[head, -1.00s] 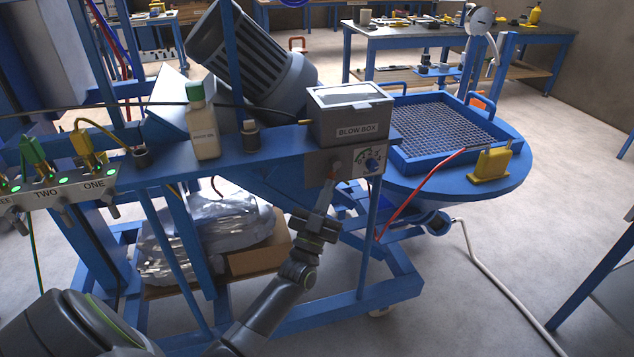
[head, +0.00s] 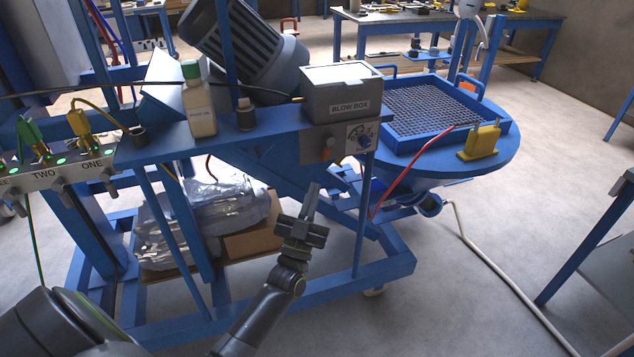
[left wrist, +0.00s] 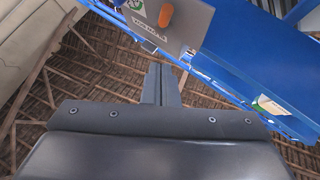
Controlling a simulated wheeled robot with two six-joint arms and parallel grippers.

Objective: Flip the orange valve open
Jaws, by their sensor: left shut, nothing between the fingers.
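The small orange valve (head: 327,152) is on the front panel of the grey blow box (head: 343,106), left of its dial (head: 365,138). It is too small in the head view to tell its exact setting. In the left wrist view the orange handle (left wrist: 166,15) shows near the top, on the grey panel. My left gripper (head: 312,192) is shut and empty. It points upward, below and slightly left of the valve, apart from it. Its shut fingers also show in the left wrist view (left wrist: 161,80). My right gripper is out of view.
The blow box is mounted on a blue beam (head: 160,148) holding a white bottle (head: 200,110) and a row of switches. A blue round table (head: 480,160) with a mesh tray stands at right. Open floor lies at lower right.

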